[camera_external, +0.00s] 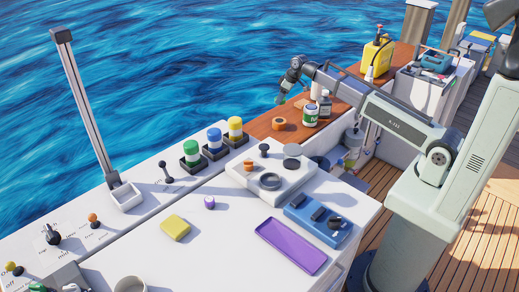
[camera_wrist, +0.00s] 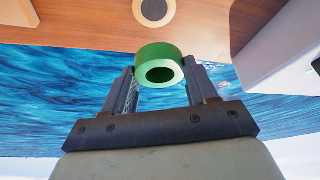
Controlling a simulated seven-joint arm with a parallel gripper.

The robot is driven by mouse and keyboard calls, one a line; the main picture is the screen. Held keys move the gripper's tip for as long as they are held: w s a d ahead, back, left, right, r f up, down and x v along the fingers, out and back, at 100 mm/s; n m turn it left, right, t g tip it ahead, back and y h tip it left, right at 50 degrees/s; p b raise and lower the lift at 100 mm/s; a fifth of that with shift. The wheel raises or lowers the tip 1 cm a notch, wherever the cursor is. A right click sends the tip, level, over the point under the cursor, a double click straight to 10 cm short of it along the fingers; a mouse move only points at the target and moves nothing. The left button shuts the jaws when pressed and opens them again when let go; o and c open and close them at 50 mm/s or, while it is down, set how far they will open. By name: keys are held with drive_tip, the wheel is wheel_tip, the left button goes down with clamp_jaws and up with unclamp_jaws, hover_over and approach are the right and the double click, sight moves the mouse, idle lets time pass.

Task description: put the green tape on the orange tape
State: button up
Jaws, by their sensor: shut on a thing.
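The green tape (camera_wrist: 146,55) is a thick ring held between the two fingers of my gripper (camera_wrist: 160,67) in the wrist view, with its dark hole showing. In the external view my gripper (camera_external: 281,98) is above the wooden ledge, and the green tape is too small there to make out clearly. The orange tape (camera_external: 278,124) lies flat on the wooden ledge, below my gripper and apart from it. A tan ring with a dark centre at the top of the wrist view appears to be the orange tape (camera_wrist: 153,23).
A white-green jar (camera_external: 311,116) and a dark bottle (camera_external: 325,105) stand right of the orange tape on the wooden ledge (camera_external: 262,130). Green, blue and yellow-topped cylinders stand at its left. A yellow container (camera_external: 376,58) is farther back. Water lies beyond the ledge.

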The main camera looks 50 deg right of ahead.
sight(278, 120)
drive_tip(key=shift+f, duration=5.25)
drive_tip(key=shift+f, duration=0.1)
drive_tip(key=o, duration=1.1)
drive_tip(key=shift+c, duration=0.2)
drive_tip(key=v, duration=1.2)
